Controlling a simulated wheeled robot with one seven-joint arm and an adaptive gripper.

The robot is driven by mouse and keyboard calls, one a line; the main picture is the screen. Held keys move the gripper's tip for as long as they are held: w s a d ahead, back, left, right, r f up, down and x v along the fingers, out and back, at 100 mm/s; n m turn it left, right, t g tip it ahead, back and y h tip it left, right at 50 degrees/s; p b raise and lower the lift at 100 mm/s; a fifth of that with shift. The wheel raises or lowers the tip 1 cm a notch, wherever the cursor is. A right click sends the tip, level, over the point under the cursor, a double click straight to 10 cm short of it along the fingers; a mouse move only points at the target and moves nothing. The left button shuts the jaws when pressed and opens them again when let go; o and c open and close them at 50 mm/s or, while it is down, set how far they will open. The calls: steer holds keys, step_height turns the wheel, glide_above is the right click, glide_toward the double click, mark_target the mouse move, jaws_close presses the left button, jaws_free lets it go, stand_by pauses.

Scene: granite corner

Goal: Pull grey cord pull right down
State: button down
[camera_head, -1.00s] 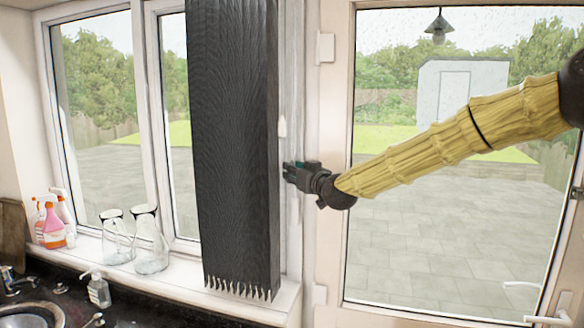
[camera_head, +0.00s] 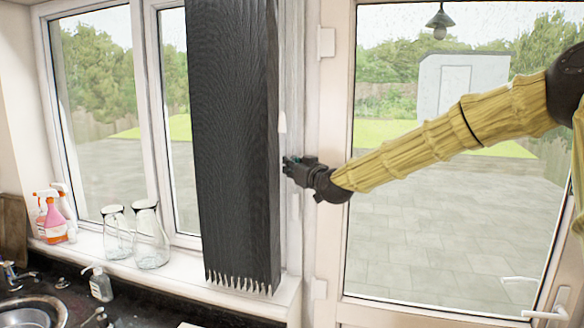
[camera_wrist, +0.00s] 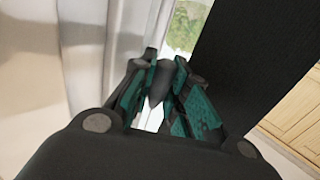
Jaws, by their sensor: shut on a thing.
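My gripper (camera_head: 287,165) is at the right edge of the dark slatted blind (camera_head: 235,140), beside the window frame. In the wrist view my gripper's teal-padded fingers (camera_wrist: 163,88) are closed around a small dark grey tapered piece (camera_wrist: 161,80), which looks like the grey cord pull. Its pointed end shows between the fingers. The head view hides this pull behind the fingers, and I cannot make out its cord. A whitish pull (camera_head: 282,122) hangs a little above my gripper, next to the blind's edge.
A glazed door (camera_head: 335,230) stands just right of my gripper, with white handles (camera_head: 545,312) low on the right.

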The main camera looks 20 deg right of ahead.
steer(key=shift+f+b, duration=1.75)
steer(key=shift+f, duration=0.55)
steer(key=c, duration=1.7)
jaws_free()
steer(key=shift+o, duration=0.2)
steer(key=shift+d, duration=0.1)
steer(key=shift+s, duration=0.1)
steer(key=s+d, duration=0.2)
steer(key=s, duration=0.9)
steer(key=shift+s+d, duration=0.2)
steer(key=shift+s, duration=0.1)
